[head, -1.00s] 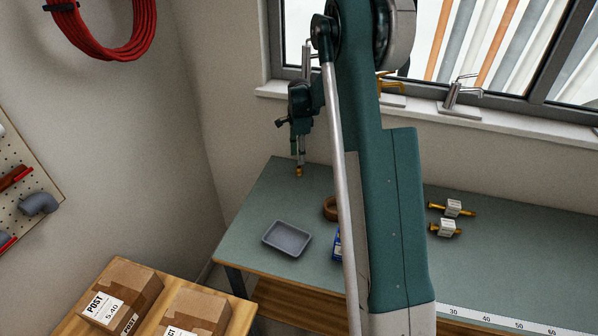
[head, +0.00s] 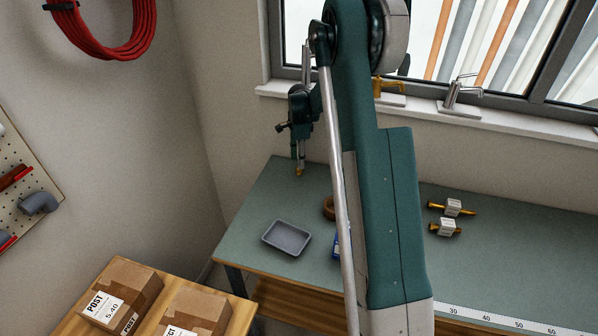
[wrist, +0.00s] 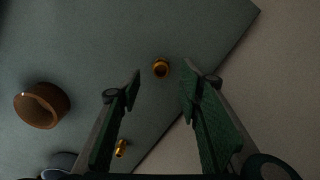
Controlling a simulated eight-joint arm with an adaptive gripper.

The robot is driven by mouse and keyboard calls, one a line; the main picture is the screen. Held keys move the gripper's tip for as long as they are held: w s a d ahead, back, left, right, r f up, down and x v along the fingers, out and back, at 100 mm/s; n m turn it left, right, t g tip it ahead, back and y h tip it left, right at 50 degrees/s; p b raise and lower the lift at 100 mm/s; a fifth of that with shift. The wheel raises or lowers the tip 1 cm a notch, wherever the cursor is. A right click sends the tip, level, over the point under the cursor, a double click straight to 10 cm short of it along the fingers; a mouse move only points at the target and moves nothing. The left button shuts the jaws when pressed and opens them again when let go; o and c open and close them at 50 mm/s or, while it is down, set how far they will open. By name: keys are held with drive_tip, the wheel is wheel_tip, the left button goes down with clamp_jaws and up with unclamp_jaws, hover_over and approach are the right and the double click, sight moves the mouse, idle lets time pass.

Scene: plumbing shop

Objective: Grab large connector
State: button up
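A short brass connector (wrist: 161,68) is on the bench in the wrist view, ahead of and between the fingertips. A second, slimmer brass fitting (wrist: 121,148) is lower in that view, near the left finger. I cannot tell for sure which is the large one. My gripper (wrist: 163,82) is open, with green finger pads apart and nothing between them. In the head view my gripper (head: 297,155) points down over the bench's far left part, with a brass piece (head: 298,172) just below it. The gap to the bench is hard to judge.
A brown ring (head: 329,208), a grey tray (head: 287,238) and a partly hidden blue item (head: 337,246) are on the bench (head: 258,210). Two tagged brass valves (head: 452,208) are at right. The window wall stands behind. Boxes (head: 120,296) are at the front left.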

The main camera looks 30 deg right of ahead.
drive_tip(key=shift+f, duration=0.1)
drive_tip(key=shift+w+f, duration=0.1)
drive_tip(key=shift+f, duration=2.45)
drive_tip(key=c, duration=1)
